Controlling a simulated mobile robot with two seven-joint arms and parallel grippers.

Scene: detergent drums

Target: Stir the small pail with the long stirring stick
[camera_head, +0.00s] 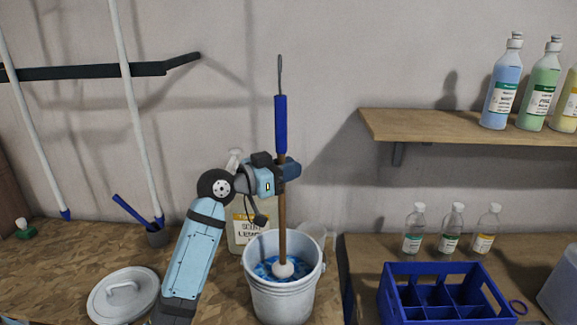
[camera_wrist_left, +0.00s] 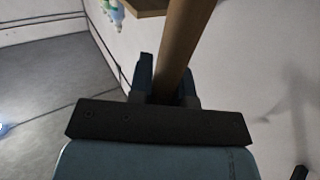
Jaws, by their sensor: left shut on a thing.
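The long stirring stick (camera_head: 282,215) stands upright, with a blue grip, a wire loop at its top and a pale round head at its lower end. My left gripper (camera_head: 285,172) is shut on its brown shaft just below the blue grip. In the left wrist view the stick (camera_wrist_left: 184,45) runs between the two fingers (camera_wrist_left: 168,88). The small white pail (camera_head: 283,295) stands on the wooden bench below the gripper and holds blue liquid. The stick's head is inside the pail's rim, at or near the liquid; contact is hard to tell. My right gripper is not in view.
A white lid (camera_head: 123,298) lies left of the pail. A lemon-labelled jug (camera_head: 240,225) stands close behind it. A blue divided crate (camera_head: 440,292) and several small bottles are at right. A shelf (camera_head: 470,128) holds larger bottles.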

